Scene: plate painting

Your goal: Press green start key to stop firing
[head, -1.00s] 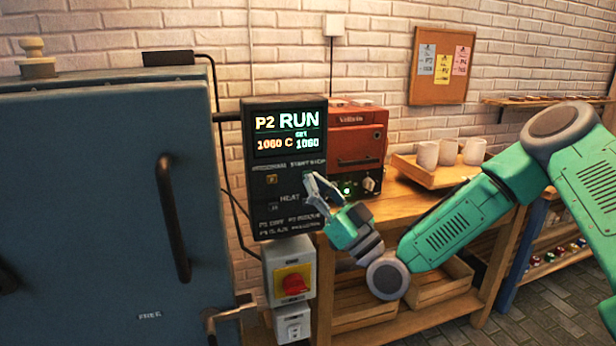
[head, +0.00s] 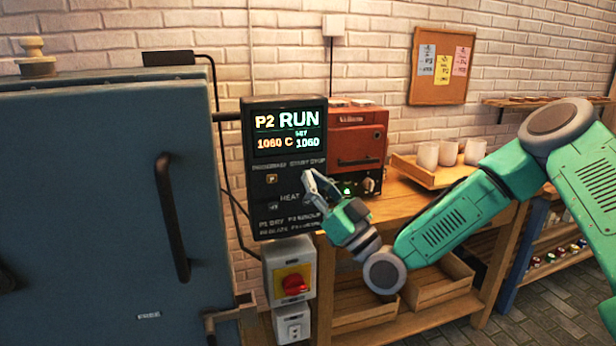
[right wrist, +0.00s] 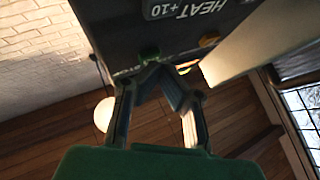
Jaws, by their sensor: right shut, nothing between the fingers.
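The dark control panel (head: 262,205) hangs beside the kiln. Its screen (head: 289,132) reads P2 RUN, 1060 C and set 1060. My right gripper (head: 307,174) is shut and empty, with its fingertips at the panel's right part, below the START/STOP lettering. They cover the key there in the head view. In the right wrist view the green start key (right wrist: 150,52) shows just at the tips of my right gripper (right wrist: 152,66). I cannot tell whether they touch. My left gripper is not in view.
The blue kiln (head: 90,220) with its black handle fills the left. A grey switch box with a red knob (head: 294,284) is below the panel. A red unit (head: 352,135) and a tray (head: 420,175) of white cups stand on the wooden bench to the right.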

